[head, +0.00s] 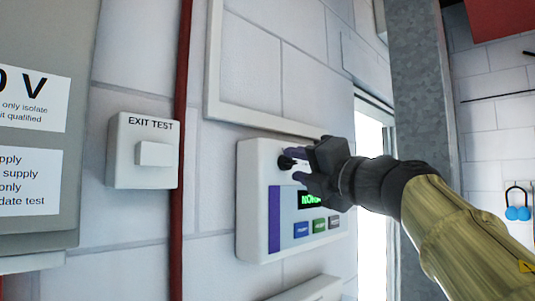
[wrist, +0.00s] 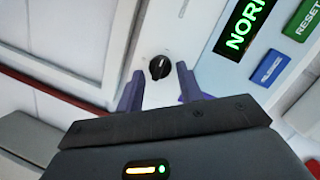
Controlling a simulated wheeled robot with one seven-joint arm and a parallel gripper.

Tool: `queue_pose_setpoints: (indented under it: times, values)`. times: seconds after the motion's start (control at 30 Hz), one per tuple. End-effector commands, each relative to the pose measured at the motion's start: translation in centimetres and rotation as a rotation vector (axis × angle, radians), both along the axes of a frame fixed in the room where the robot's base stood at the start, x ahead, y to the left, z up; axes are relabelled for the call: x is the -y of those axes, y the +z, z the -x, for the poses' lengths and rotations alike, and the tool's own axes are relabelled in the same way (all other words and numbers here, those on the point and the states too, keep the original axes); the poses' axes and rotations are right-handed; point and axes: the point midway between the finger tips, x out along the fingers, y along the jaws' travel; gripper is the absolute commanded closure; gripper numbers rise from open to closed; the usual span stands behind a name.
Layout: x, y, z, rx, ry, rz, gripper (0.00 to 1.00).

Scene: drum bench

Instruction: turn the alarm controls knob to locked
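The alarm panel (head: 258,235) is a white wall box with a purple stripe, a lit green display (head: 311,199) and several coloured buttons. Its controls knob (wrist: 159,67) is small, round and black with a light pointer mark; in the wrist view it lies just beyond and between my fingertips. In the head view the knob (head: 285,162) is partly hidden by my gripper (head: 290,159). My gripper has two purple fingers, which stand apart with empty space between them in the wrist view (wrist: 160,85). I cannot tell whether a finger touches the panel.
An exit test box (head: 143,151) is on the wall to the left, past a red vertical pipe (head: 183,120). A grey cabinet with signs (head: 35,100) is at far left. A white frame (head: 213,70) is above the panel, and another white box (head: 312,290) is below. A grey column (head: 420,80) stands right.

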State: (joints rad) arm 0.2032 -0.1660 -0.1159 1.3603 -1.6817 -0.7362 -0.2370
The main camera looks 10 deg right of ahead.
Motion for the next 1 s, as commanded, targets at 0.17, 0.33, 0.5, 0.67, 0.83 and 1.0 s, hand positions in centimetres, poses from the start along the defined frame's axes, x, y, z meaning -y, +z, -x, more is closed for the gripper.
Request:
queue_pose_setpoints:
  times: [0.17, 0.33, 0.5, 0.67, 0.83, 1.0]
  values:
    - [-0.56, 0.35, -1.18, 0.0, 0.0, 0.0, 0.63]
    - [-0.59, 0.26, -1.24, 0.0, 0.0, 0.0, 0.63]
    - [-0.58, 0.25, -1.23, 0.0, 0.0, 0.0, 0.79]
    - [-0.58, 0.26, -1.23, 0.0, 0.0, 0.0, 0.95]
    - [-0.57, 0.19, -1.24, 0.006, 0.0, 0.008, 0.95]
    - [-0.55, 0.02, -1.27, 0.027, 0.001, 0.037, 0.95]
